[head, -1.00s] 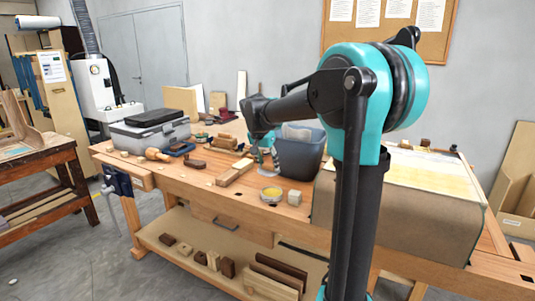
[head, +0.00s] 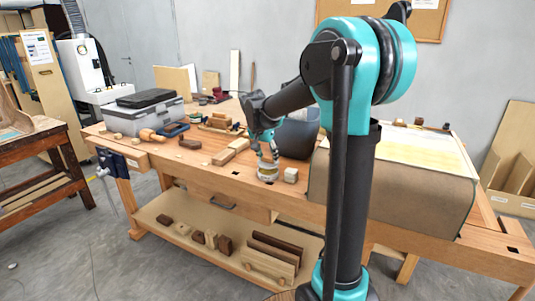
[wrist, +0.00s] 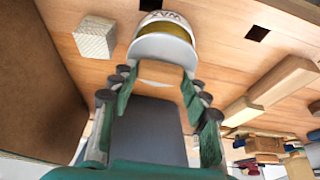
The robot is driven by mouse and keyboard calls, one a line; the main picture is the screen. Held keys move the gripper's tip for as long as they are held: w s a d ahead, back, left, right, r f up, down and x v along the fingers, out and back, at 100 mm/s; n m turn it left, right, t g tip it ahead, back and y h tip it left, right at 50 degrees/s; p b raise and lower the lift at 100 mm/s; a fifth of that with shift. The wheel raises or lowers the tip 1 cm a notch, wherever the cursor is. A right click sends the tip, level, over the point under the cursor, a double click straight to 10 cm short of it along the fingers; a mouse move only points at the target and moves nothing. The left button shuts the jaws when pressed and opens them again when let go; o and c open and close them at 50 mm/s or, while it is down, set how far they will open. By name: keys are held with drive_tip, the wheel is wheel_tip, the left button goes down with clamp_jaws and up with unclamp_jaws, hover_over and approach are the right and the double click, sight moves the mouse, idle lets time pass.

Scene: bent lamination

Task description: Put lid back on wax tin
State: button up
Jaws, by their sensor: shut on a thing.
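The wax tin (head: 268,176) stands on the workbench near its front edge. In the wrist view the tin (wrist: 158,17) shows its "WAX" label and a band of yellow wax. My gripper (head: 268,157) is directly above the tin, pointing down. In the wrist view my gripper (wrist: 160,76) is shut on the pale, shiny lid (wrist: 164,47). The lid overlaps the tin and hides part of the wax. I cannot tell whether its rim touches the tin.
A small pale wood block (head: 290,175) sits close right of the tin. Wood strips (head: 230,152) lie to the left. A large brown box (head: 390,198) is farther right. The bench's front left is mostly clear.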

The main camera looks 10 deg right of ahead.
drive_tip(key=shift+f, duration=1.5)
idle(1.8)
drive_tip(key=o, duration=1)
drive_tip(key=shift+r, duration=0.1)
drive_tip(key=shift+r, duration=3.4)
drive_tip(key=s+d+f+n, duration=0.1)
drive_tip(key=s+f, duration=0.2)
drive_tip(key=s, duration=0.1)
drive_tip(key=s+d+f+n+y, duration=0.1)
drive_tip(key=s+f, duration=0.1)
drive_tip(key=s, duration=0.3)
drive_tip(key=s+d+f+n, duration=0.1)
drive_tip(key=s+f, duration=0.2)
drive_tip(key=s, duration=0.2)
drive_tip(key=shift+d+f, duration=0.35)
drive_tip(key=s+f+n, duration=0.1)
drive_tip(key=s+f, duration=0.2)
drive_tip(key=s, duration=0.2)
drive_tip(key=s+f+n+y, duration=0.1)
drive_tip(key=s+f, duration=0.2)
drive_tip(key=s, duration=0.2)
drive_tip(key=s+f+n, duration=0.2)
drive_tip(key=s+f, duration=0.2)
drive_tip(key=s, duration=0.2)
drive_tip(key=shift+d+f+y, duration=0.1)
drive_tip(key=shift+d+y, duration=0.25)
drive_tip(key=shift+y, duration=0.05)
